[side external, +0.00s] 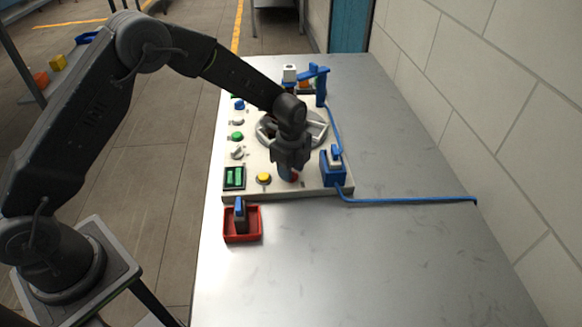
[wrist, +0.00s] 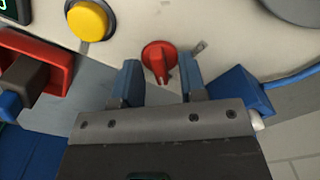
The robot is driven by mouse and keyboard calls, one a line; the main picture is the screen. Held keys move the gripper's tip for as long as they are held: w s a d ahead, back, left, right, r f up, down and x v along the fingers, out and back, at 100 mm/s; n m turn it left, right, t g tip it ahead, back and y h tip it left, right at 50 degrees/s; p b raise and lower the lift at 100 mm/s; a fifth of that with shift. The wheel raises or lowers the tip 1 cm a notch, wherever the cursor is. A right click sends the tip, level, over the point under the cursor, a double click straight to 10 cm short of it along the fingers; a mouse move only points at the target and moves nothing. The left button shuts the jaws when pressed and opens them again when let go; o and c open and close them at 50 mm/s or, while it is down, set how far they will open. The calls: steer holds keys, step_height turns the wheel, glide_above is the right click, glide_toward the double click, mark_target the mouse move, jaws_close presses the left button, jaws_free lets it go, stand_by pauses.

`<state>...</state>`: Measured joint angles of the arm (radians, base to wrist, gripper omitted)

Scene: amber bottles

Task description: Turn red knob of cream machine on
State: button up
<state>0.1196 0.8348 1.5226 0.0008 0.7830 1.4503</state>
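The cream machine (side external: 266,190) lies flat on the grey table, with knobs and buttons on its panel. Its red knob (wrist: 160,60) is at the upper middle of the wrist view, with its pointer ridge running roughly up and down in that picture. In the side view the red knob (side external: 294,177) is mostly hidden by my gripper (side external: 286,176). In the wrist view my gripper (wrist: 160,75) is open, its two blue-grey fingers on either side of the knob's lower part. I cannot tell whether they touch it.
A yellow button (side external: 263,178) is left of the red knob. A red tray (side external: 242,238) with a dark, blue-ended piece stands in front of the machine. A blue device (side external: 333,167) with a blue cable (side external: 410,201) is at the right. The table's near right is clear.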

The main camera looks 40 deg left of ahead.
jaws_close()
stand_by(0.5)
steer(key=n, duration=0.4)
steer(key=shift+n, duration=0.3)
steer(key=n, duration=0.4)
steer(key=shift+n, duration=0.3)
steer(key=n, duration=0.4)
steer(key=shift+n, duration=2.4)
